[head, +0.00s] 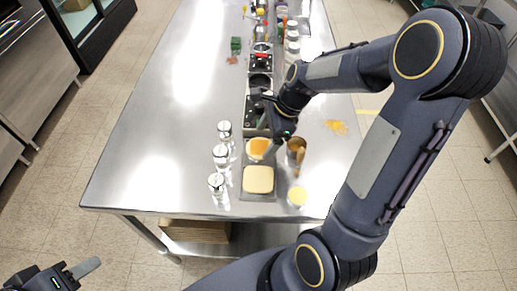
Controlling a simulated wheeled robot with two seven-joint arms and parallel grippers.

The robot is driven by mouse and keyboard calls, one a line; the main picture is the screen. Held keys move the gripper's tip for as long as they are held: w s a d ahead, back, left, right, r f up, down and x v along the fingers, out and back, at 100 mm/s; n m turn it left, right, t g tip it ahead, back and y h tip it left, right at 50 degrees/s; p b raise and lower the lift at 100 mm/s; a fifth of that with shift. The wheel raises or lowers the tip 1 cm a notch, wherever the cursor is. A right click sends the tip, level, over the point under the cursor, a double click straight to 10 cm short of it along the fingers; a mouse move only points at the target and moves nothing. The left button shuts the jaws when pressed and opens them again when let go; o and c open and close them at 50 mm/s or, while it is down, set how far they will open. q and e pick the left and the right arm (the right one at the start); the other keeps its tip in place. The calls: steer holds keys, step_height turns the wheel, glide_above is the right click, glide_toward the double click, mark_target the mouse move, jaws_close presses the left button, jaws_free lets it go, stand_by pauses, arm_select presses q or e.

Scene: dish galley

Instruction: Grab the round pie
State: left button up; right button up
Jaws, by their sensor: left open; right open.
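A round, pale-rimmed item with an orange top (257,147) sits on the tray in the middle of the table; it looks like the round pie, though I cannot be sure. A smaller round yellow item (297,195) stands at the tray's right, near the table's front edge. My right gripper (266,122) is open, just beyond and above the orange-topped item, and partly hides the things behind it. I see no contact between them. My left gripper (72,274) is open and empty at the bottom left, off the table.
A square pale-yellow item (258,179) lies in front of the orange-topped one. Several shakers (221,155) stand to the left and a brown-filled metal cup (296,147) to the right. Inset containers and bottles line the table (165,120) further back. The table's left half is clear.

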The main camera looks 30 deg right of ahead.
mark_target(259, 147)
steer(key=x, duration=0.3)
steer(key=shift+f, duration=0.25)
steer(key=shift+c, duration=0.2)
steer(key=c, duration=0.7)
steer(key=shift+c, duration=0.3)
steer(key=shift+r, duration=0.2)
